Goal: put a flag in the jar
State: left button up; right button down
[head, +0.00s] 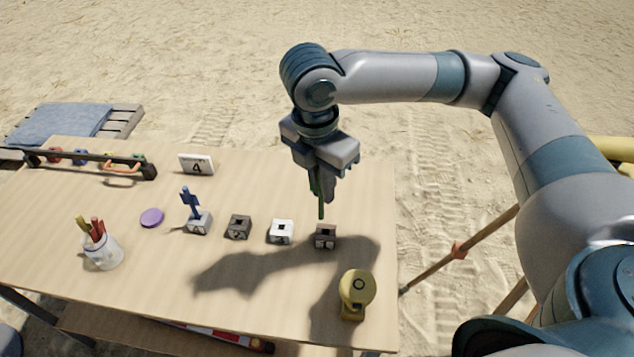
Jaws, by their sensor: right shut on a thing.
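The jar (104,252) is a white cup at the left front of the table, with red and yellow sticks standing in it. My right gripper (322,198) points down above the right part of the table. It is shut on a green flag (321,207), whose thin shaft hangs below the fingers, just above a dark block with a hole (325,236). The gripper hides much of the flag. A blue flag (190,202) stands in a grey block (198,223) left of the middle. My left gripper is not in view.
A dark block (238,227) and a white block (281,232) stand in the row. A purple disc (152,218), a card marked 4 (197,164), a yellow object (356,293) and a black rack (90,163) are also on the table (250,292).

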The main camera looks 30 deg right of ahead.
aim_at(321, 205)
jog(key=m, duration=0.2)
jog(key=f+m, duration=0.1)
jog(key=m, duration=0.3)
jog(key=shift+s+a+f+m+g, duration=0.2)
jog(key=shift+a+m+g, duration=0.1)
jog(key=shift+a+g, duration=0.1)
jog(key=f+m, duration=0.1)
jog(key=m, duration=0.4)
jog(key=a+f+m, duration=0.1)
jog(key=m, duration=0.4)
jog(key=s+f+m+g+y, duration=0.1)
jog(key=m, duration=0.4)
jog(key=shift+a+m, duration=0.15)
jog(key=shift+m, duration=0.25)
jog(key=shift+a, duration=0.15)
